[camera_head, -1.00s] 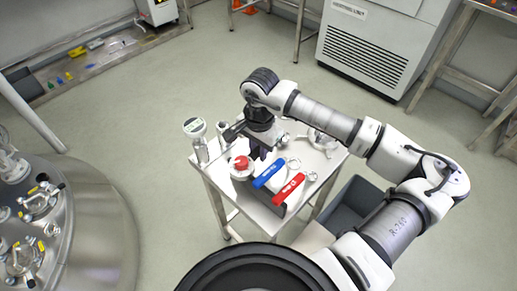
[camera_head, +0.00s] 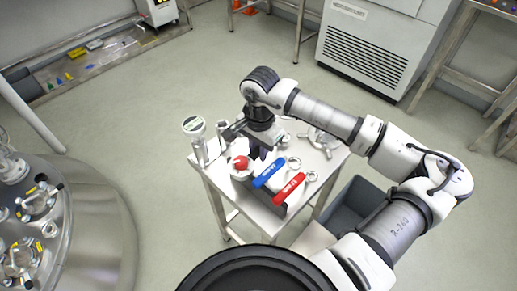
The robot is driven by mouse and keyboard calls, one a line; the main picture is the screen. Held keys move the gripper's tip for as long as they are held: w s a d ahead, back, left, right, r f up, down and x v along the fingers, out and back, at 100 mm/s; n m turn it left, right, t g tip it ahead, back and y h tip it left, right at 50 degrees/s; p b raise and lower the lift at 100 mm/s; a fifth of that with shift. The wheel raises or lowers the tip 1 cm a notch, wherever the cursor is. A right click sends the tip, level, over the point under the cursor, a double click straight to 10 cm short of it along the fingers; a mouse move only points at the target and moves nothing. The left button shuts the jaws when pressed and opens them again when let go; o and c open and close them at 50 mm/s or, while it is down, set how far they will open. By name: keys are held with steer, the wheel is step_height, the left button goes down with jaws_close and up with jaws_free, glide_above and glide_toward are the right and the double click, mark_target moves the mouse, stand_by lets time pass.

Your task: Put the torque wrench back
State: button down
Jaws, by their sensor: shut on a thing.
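My gripper (camera_head: 262,152) points down over the steel cart (camera_head: 237,199), behind the blue handle. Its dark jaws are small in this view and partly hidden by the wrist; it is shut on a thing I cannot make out. A blue-handled tool (camera_head: 269,173) with a metal ring end lies on the cart just in front of the jaws. A red-handled tool (camera_head: 288,189) with a ring end lies beside it, nearer the front edge. Both handles carry white print too small to read. I cannot tell which tool is the torque wrench.
A round-faced gauge (camera_head: 194,126) stands at the cart's left, and a red-topped round part (camera_head: 240,164) sits beside it. Metal fittings (camera_head: 322,138) lie at the back right. A dark grey bin (camera_head: 355,205) is right of the cart. A steel vessel (camera_head: 95,220) fills the lower left. Open floor lies behind.

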stand_by(0.4)
steer(key=c, duration=1.2)
jaws_free()
steer(key=shift+r+p, duration=1.1)
steer(key=shift+r, duration=1.95)
